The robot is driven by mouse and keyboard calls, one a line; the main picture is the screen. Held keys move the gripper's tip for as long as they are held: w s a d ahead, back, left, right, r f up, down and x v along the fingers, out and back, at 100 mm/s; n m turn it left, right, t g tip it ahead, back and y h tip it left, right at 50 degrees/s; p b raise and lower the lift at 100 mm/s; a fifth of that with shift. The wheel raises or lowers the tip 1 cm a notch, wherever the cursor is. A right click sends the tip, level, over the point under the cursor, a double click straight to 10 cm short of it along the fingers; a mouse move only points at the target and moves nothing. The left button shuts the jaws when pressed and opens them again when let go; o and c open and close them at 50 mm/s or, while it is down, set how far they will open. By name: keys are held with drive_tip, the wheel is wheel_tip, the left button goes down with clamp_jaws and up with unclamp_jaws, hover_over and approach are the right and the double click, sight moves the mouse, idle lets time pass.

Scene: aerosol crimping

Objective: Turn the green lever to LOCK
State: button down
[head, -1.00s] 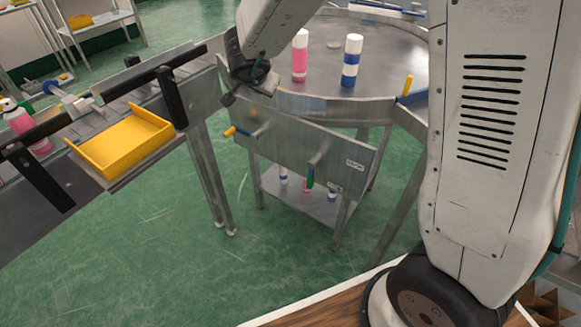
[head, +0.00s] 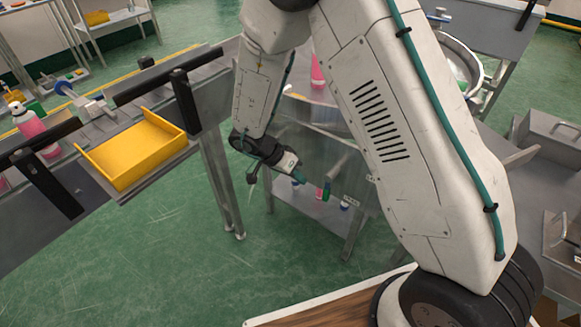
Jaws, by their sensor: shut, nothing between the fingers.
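The green lever (head: 326,191) stands out from the front panel of the metal table on a grey shaft (head: 340,166). Its green handle hangs down. Small white labels (head: 348,204) sit on the panel beside and below it; their print is too small to read. My gripper (head: 299,176) is shut and empty. It is in front of the panel, left of the green lever and slightly higher in the picture, apparently apart from it. My wrist covers the panel's left part.
A yellow tray (head: 135,152) sits on the conveyor (head: 95,190) at left, with a pink bottle (head: 32,125) behind. A lower shelf (head: 325,215) holds small bottles under the table. My arm hides much of the tabletop. Green floor is open in front.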

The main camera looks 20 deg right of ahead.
drive_tip(key=shift+s+d+f, duration=0.3)
drive_tip(key=shift+s+d, duration=0.3)
drive_tip(key=shift+d, duration=0.05)
drive_tip(key=shift+s+d+f, duration=0.3)
drive_tip(key=shift+s+d, duration=0.3)
drive_tip(key=shift+s+d+f, duration=0.3)
drive_tip(key=shift+s+d, duration=0.3)
drive_tip(key=shift+d, duration=0.05)
